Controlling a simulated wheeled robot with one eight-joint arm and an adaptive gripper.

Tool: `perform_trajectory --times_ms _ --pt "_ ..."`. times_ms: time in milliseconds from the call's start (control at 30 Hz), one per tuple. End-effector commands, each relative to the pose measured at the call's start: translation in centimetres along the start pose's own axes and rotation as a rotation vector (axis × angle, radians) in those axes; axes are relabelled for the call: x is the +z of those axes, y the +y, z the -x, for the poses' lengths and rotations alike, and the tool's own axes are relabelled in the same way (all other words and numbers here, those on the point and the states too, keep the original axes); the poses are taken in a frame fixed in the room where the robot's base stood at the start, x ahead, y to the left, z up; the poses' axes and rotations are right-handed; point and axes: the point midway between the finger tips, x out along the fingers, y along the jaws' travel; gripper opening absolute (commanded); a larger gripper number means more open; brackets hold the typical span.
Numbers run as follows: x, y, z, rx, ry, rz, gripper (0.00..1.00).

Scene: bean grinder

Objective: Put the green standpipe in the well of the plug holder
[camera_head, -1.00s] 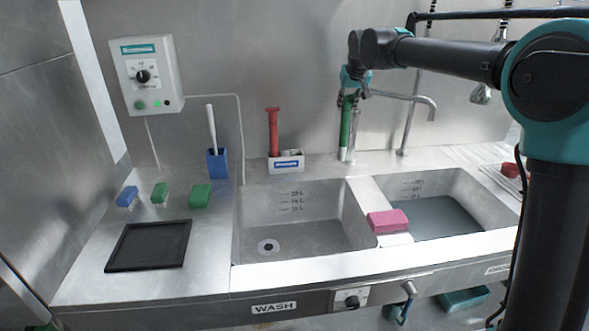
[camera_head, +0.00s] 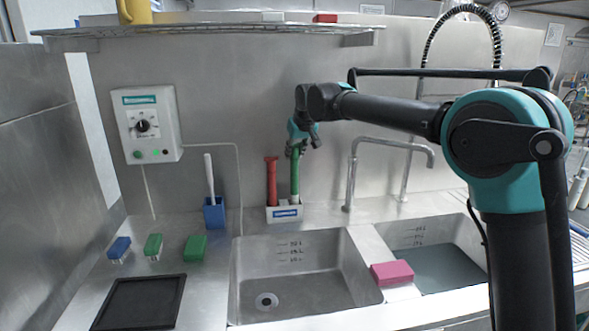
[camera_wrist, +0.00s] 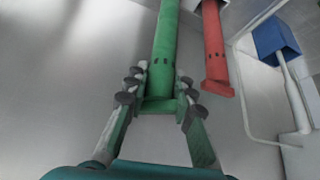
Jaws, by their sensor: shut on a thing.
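The green standpipe (camera_head: 295,175) is upright above the right part of the white plug holder (camera_head: 285,213) on the back ledge. My gripper (camera_head: 296,148) is shut on its upper end; in the wrist view my gripper (camera_wrist: 160,88) has a finger on each side of the green pipe (camera_wrist: 165,40). The pipe's lower end meets the holder in the picture; I cannot tell whether it is inside the well or just above it. A red standpipe (camera_head: 271,180) stands in the holder's left part, close beside the green one.
A blue cup with a white-handled brush (camera_head: 214,213) stands left of the holder. The wash sink (camera_head: 300,275) lies in front, with a pink sponge (camera_head: 392,272) on the divider. A faucet (camera_head: 351,185) rises to the right. A wire shelf (camera_head: 210,35) hangs above.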

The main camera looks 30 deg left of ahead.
Motion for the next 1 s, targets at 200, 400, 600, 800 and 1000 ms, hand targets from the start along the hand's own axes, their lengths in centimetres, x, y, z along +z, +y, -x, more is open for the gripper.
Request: perform_trajectory --times_ms 200,400,600,800,1000 --pt "1.6 0.0 -2.5 0.000 0.000 0.000 0.00" --pt "2.2 0.0 -3.4 0.000 0.000 -0.001 0.00" --pt "2.2 0.0 -3.4 0.000 0.000 -0.001 0.00" --pt "2.3 0.0 -3.6 0.000 0.000 -0.001 0.35" --pt "2.3 0.0 -3.6 0.000 0.000 -0.001 0.45"
